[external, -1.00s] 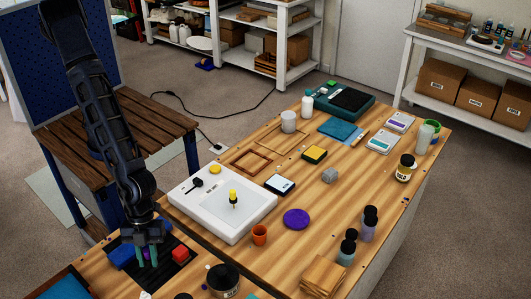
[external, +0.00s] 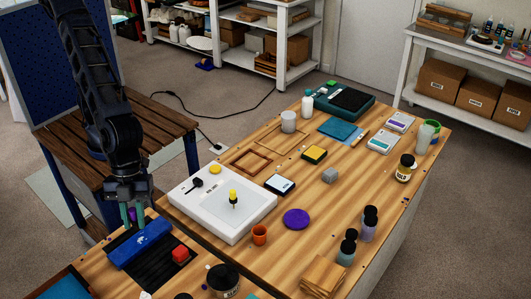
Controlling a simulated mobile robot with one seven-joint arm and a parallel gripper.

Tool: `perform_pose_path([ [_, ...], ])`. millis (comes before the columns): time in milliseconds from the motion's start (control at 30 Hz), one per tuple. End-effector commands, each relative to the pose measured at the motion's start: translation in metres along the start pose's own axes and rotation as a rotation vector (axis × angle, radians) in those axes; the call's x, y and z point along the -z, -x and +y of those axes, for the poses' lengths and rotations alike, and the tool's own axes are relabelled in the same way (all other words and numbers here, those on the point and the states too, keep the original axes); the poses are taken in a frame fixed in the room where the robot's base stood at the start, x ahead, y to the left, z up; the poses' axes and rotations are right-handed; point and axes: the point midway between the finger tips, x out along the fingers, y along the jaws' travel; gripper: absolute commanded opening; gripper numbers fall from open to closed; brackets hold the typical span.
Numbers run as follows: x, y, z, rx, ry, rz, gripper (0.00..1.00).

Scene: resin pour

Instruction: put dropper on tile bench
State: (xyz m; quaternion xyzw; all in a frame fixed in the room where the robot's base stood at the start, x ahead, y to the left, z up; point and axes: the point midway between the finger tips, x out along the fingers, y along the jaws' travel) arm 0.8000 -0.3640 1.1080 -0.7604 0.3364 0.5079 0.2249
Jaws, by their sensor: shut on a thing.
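My gripper (external: 130,220) hangs in the external view above the black mat at the lower left, fingers pointing down. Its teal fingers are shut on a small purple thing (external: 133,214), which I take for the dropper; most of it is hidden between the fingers. It is lifted clear of the blue case below. A slatted dark wood bench (external: 150,115) stands behind my arm. The frames do not show which surface is the tile bench.
Bottles line the right side.

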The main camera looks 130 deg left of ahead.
Motion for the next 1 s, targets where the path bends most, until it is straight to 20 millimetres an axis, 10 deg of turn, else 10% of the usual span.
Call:
perform_pose_path([
  [367,-0.050,0.019,-0.089,0.084,0.199,-0.012,0.02],
  [1000,-0.238,0.097,-0.283,0.317,0.757,-0.025,0.02],
])
